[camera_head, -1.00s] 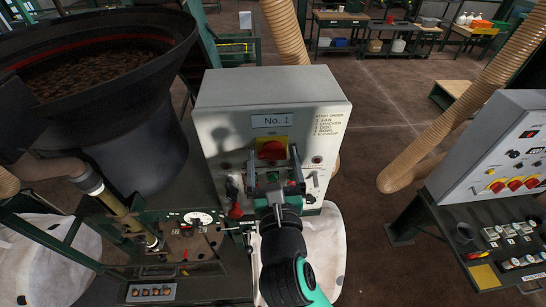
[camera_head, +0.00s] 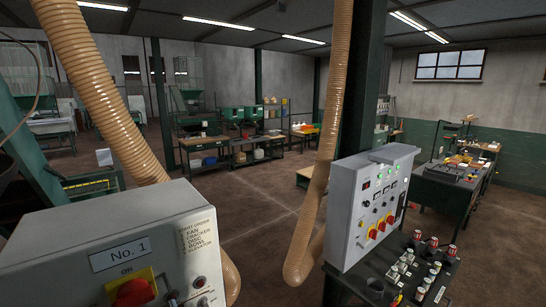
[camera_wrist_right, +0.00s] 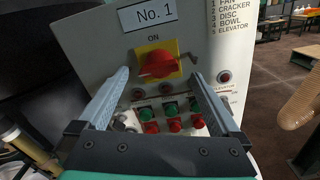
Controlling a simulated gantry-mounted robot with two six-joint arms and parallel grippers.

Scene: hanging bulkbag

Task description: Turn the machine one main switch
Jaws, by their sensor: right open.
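The machine one panel is a grey box (camera_head: 60,240) labelled "No. 1" at the lower left of the head view. Its red main switch (camera_head: 133,293) on a yellow plate is partly cut off by the bottom edge. In the right wrist view the red switch (camera_wrist_right: 158,64) sits below the word "ON", with its grip lying roughly crosswise. My right gripper (camera_wrist_right: 160,74) is open and empty, its fingers to either side of the switch in the picture. I cannot tell how far the fingertips are from the panel. My left gripper is not in view.
Small green and red buttons (camera_wrist_right: 172,116) sit below the switch. A second grey control box (camera_head: 365,205) with red switches stands at the right. Tan hoses (camera_head: 105,95) hang from above. Brown floor is open behind the panels.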

